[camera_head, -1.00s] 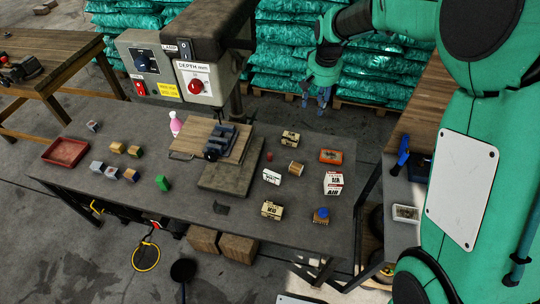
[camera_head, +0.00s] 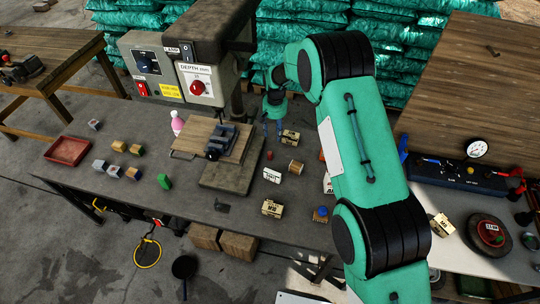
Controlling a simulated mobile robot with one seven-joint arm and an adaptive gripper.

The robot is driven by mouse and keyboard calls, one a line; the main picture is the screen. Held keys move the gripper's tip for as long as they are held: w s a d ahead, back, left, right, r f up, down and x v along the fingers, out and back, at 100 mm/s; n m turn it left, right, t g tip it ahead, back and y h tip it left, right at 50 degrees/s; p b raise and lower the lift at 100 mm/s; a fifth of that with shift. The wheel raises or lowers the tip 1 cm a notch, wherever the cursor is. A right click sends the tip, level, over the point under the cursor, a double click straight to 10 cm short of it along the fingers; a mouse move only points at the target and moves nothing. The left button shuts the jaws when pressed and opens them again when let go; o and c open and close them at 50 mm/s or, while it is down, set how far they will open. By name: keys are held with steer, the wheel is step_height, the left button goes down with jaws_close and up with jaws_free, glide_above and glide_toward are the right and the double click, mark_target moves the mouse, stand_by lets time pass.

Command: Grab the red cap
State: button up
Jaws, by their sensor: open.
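A small red cap (camera_head: 269,155) stands on the dark workbench (camera_head: 235,222), just right of the drill press base. It is tiny in this view, so its detail is hard to tell. My gripper (camera_head: 272,132) points down at the back of the bench, above and behind the red cap in the picture. Its two blue-grey fingers are apart with nothing between them. The gap in height between the fingertips and the bench is hard to judge.
Cardboard boxes (camera_head: 290,137), a white box (camera_head: 271,175) and a wooden block (camera_head: 295,167) stand near the cap. The drill press vise (camera_head: 222,140) is close on the left. My arm hides the bench's right end. A red tray (camera_head: 67,151) lies far left.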

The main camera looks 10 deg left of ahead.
mark_target(270, 152)
steer(key=f, duration=0.1)
steer(key=a+f, duration=0.1)
steer(key=f, duration=0.1)
steer(key=shift+a, duration=0.2)
steer(key=shift+f, duration=0.1)
steer(key=shift+f, duration=4.25)
steer(key=shift+s+a+f, duration=0.1)
steer(key=shift+f, duration=1.2)
steer(key=shift+s+a+f, duration=0.1)
steer(key=shift+f, duration=1.2)
